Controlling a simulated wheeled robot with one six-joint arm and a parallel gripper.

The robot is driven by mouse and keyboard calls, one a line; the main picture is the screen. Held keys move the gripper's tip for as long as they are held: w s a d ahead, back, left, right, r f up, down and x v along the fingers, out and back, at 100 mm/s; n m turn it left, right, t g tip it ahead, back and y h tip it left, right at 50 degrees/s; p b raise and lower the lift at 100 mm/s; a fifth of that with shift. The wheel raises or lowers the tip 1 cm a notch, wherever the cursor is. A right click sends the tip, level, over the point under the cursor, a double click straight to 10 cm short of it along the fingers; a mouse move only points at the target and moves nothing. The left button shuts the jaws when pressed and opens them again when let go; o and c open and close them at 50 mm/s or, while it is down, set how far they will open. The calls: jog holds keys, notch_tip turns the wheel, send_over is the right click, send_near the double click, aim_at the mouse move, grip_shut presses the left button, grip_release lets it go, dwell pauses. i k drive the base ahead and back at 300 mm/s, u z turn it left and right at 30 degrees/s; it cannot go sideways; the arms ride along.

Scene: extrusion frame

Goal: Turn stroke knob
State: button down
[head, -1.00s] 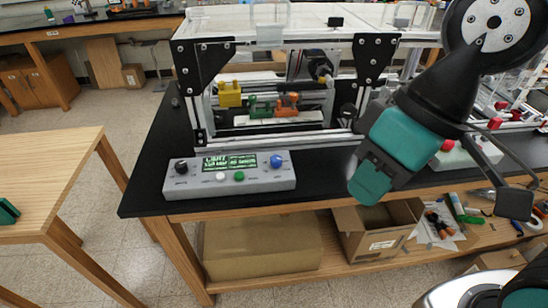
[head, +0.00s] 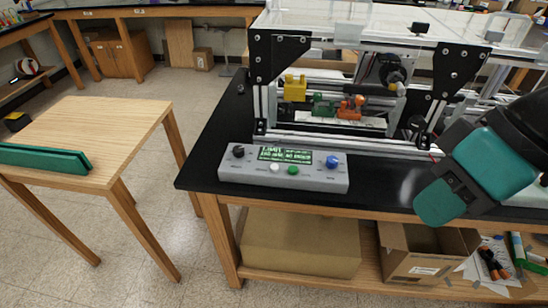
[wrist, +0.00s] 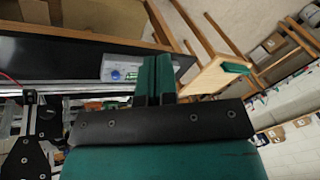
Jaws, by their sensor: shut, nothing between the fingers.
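A grey control box (head: 240,173) sits on the black bench top near its front left corner. It has a black knob (head: 238,151) at its left end, a blue knob (head: 332,161) at its right end, a lit green display (head: 285,155), a white button (head: 274,168) and a green button (head: 293,170). The labels are too small to tell which knob is stroke. My gripper (head: 440,203) is shut and empty, to the right of the box and apart from it. In the wrist view its green fingers (wrist: 155,78) partly hide the box (wrist: 120,60).
An extrusion frame (head: 350,146) with clear panels stands behind the box, holding yellow, green and orange parts. A wooden table (head: 100,125) with a green bar (head: 45,157) stands at the left, across a floor gap. Cardboard boxes (head: 410,262) lie on the shelf below.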

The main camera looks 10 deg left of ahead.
aim_at(331, 162)
jog(key=z, duration=0.5)
jog(key=k, duration=1.2)
jog(key=u, duration=0.05)
jog(key=i, duration=0.3)
jog(key=u, duration=0.85)
jog(key=i, duration=0.9)
jog(key=u, duration=0.05)
